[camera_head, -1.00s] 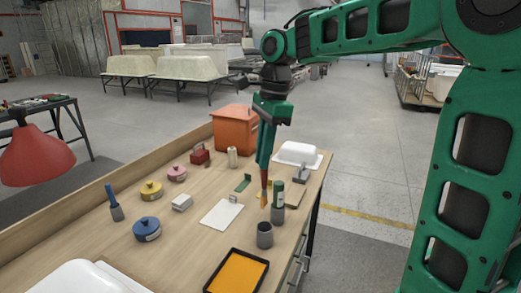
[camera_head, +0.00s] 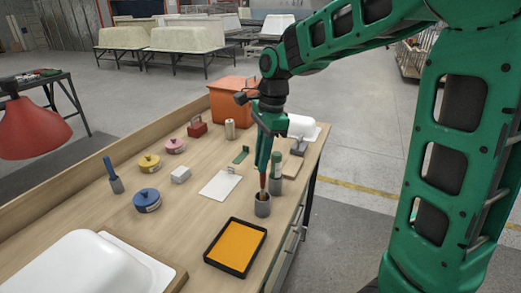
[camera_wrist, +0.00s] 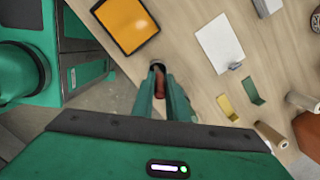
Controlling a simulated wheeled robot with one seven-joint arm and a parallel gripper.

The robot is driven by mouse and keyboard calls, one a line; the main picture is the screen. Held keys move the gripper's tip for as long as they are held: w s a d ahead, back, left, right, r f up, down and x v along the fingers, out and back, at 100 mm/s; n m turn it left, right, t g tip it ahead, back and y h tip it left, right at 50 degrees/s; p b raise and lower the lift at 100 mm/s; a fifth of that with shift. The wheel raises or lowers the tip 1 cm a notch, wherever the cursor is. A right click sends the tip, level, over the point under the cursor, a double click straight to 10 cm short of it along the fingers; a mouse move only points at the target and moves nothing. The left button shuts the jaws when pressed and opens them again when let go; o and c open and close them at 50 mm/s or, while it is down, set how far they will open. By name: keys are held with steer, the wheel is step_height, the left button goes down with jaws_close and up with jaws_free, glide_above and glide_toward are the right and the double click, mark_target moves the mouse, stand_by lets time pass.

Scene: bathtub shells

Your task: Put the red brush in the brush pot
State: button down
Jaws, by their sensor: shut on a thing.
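My gripper (camera_head: 263,171) is shut on the red brush (camera_head: 263,183), holding it upright with the bristle end down.
An orange tray with black rim (camera_head: 207,260) lies in front. A white sheet (camera_head: 212,194) lies left.

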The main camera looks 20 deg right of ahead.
mark_target(262, 188)
steer(key=shift+f, duration=1.5)
steer(key=c, duration=1.7)
jaws_free()
steer(key=shift+o, duration=0.2)
steer(key=shift+d, duration=0.75)
steer(key=shift+s, duration=0.1)
